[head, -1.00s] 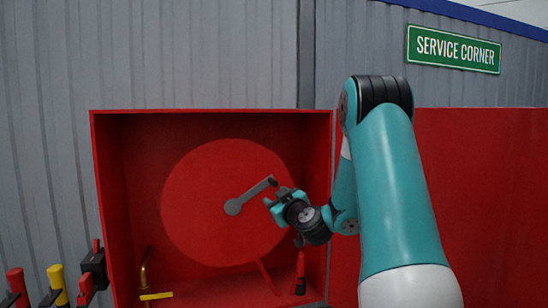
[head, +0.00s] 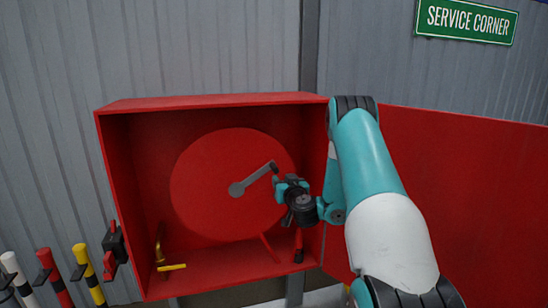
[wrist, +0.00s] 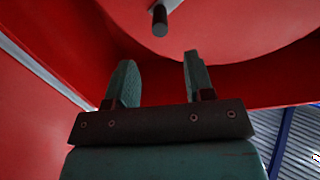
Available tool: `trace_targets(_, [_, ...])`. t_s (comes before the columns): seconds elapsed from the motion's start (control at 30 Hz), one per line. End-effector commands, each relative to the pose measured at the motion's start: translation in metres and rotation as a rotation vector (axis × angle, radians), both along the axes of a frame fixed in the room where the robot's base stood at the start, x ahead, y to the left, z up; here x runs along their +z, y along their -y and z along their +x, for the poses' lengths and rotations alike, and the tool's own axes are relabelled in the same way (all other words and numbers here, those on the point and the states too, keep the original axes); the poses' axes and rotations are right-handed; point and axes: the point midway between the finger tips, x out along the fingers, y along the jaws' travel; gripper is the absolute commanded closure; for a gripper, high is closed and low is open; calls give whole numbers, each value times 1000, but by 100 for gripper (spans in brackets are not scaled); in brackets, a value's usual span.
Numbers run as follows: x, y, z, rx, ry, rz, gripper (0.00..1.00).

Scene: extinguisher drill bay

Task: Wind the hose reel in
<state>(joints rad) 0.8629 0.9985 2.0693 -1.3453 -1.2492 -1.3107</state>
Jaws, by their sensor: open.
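The hose reel (head: 215,170) is a large red disc inside an open red cabinet. A grey crank arm (head: 253,178) runs from its hub up to the right and ends in a short dark handle (head: 274,167). My gripper (head: 281,181) is just below and right of the handle. In the wrist view, my gripper (wrist: 159,62) is open and empty. The crank handle (wrist: 160,22) points out beyond the fingertips, roughly in line with the gap between them and apart from both fingers. No hose can be made out on the reel.
The red cabinet (head: 210,102) has its door (head: 450,190) swung open at the right. A brass pipe with a yellow lever (head: 172,267) and a red-and-black nozzle (head: 299,247) are inside, low down. Several coloured posts (head: 88,272) stand at the lower left. A green sign (head: 466,20) hangs above.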

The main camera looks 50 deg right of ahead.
Motion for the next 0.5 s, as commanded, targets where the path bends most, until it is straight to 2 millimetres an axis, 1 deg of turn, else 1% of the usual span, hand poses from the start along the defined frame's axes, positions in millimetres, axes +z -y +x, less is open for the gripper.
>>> trace_targets(0.03, [8,2,4,0,-2,-1,52])
trace_targets(0.33, [8,18,31,1,-1,-3,52])
trace_targets(0.5, [8,29,50,3,-1,-4,52])
